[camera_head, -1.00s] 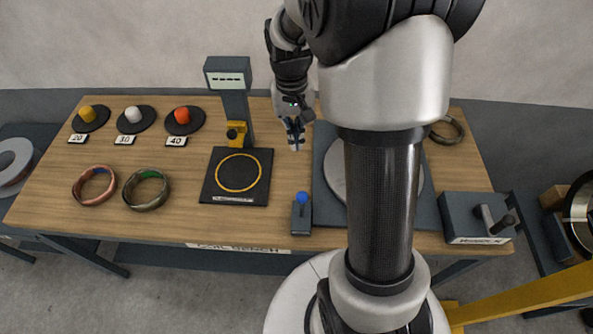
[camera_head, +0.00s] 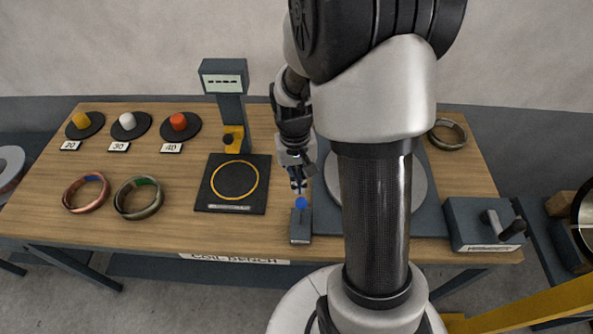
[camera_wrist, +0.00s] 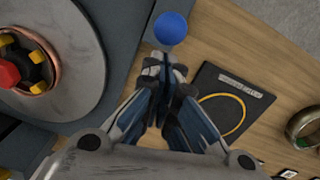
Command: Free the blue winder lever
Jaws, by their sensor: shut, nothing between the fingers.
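The blue winder lever (camera_head: 301,203) is a blue ball knob on a small dark grey box (camera_head: 301,228) near the bench's front edge. The ball (camera_wrist: 171,28) also shows in the wrist view, just beyond my fingertips. My gripper (camera_head: 299,188) is shut and empty, pointing down just behind the ball in the head view. In the wrist view the fingertips (camera_wrist: 164,62) are together; I cannot tell whether they touch the ball. The winder's round grey plate (camera_head: 334,172) is partly hidden by my arm. In the wrist view it bears a copper coil (camera_wrist: 52,62) around a hub with a red centre (camera_wrist: 8,74).
Left of the lever lies a black pad with a yellow ring (camera_head: 232,204), beside a display post (camera_head: 226,90). Two coils (camera_head: 87,192) (camera_head: 139,197) lie further left. A crank box (camera_head: 485,224) is at right. Bare wood lies between pad and lever.

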